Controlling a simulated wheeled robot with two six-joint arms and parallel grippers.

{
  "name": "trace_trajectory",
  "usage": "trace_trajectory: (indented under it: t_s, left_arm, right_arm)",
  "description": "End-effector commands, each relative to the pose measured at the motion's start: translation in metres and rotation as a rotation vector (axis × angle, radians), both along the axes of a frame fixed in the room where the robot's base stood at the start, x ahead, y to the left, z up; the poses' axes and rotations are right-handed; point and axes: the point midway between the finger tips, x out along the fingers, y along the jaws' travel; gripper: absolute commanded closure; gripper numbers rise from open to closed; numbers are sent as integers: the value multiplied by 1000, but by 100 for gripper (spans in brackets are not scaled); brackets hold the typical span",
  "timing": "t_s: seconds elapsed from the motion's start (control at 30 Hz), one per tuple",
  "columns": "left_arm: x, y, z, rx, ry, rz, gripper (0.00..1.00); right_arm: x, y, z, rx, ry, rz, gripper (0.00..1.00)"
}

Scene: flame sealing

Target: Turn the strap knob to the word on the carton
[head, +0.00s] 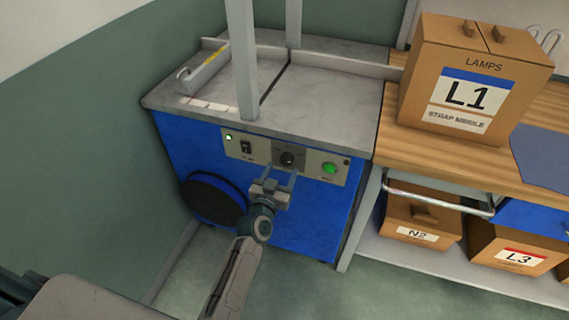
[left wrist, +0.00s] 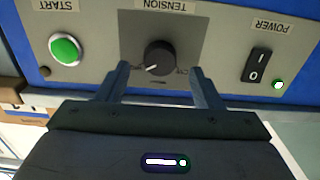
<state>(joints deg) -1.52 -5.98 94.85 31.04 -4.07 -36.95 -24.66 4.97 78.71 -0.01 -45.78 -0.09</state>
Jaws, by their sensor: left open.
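The black strap knob (head: 288,158) is on the front panel of the blue strapping machine (head: 300,222). In the left wrist view, which shows the panel upside down, the knob (left wrist: 158,57) sits under the word TENSION; its white mark points to the lower left of that picture. My left gripper (head: 279,175) is open and empty just in front of the knob, its fingers either side of it and apart from it. The carton (head: 424,82) stands on the wooden bench; its label reads LAMPS, L1 and small print that looks like STRAP MIDDLE. My right gripper is not in view.
The power switch (head: 246,147) with a lit green lamp and the green start button (head: 330,167) flank the knob. A grey post (head: 242,60) rises from the machine top. Cartons N2 (head: 398,212) and L3 (head: 487,244) are on the lower shelf.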

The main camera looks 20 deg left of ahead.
Motion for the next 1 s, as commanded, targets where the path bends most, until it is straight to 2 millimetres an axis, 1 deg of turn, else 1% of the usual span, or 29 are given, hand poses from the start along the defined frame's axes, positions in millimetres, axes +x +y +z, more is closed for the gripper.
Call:
trace_trajectory:
  t_s: [0.03, 0.1, 0.23, 0.37, 0.57, 0.6, 0.77, 0.8, 0.83, 1.0]
  left_arm:
    - [9, 0, 2, 0, 0, 0, 40]
    - [18, -1, 1, 0, 0, -1, 40]
    - [28, -1, 0, 1, 0, 0, 40]
    - [32, -1, 0, 1, 1, 0, 40]
    - [32, -1, -1, 1, 1, 0, 40]
    - [32, -1, -1, 1, 1, 0, 42]
    - [32, -1, -1, 0, 1, 0, 73]
    - [32, -1, -1, 0, 1, 0, 81]
    - [32, -1, -1, 0, 1, 0, 84]
    - [32, -1, -1, -5, 1, 0, 84]
  right_arm:
    - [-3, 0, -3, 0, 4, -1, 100]
    - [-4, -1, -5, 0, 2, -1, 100]
    - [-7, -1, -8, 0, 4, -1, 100]
    - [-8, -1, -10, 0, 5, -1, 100]
    - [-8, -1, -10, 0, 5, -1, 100]
    - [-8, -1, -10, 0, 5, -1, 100]
    - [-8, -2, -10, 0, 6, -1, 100]
    - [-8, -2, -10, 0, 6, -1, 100]
    - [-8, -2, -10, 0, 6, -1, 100]
    - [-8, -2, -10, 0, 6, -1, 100]
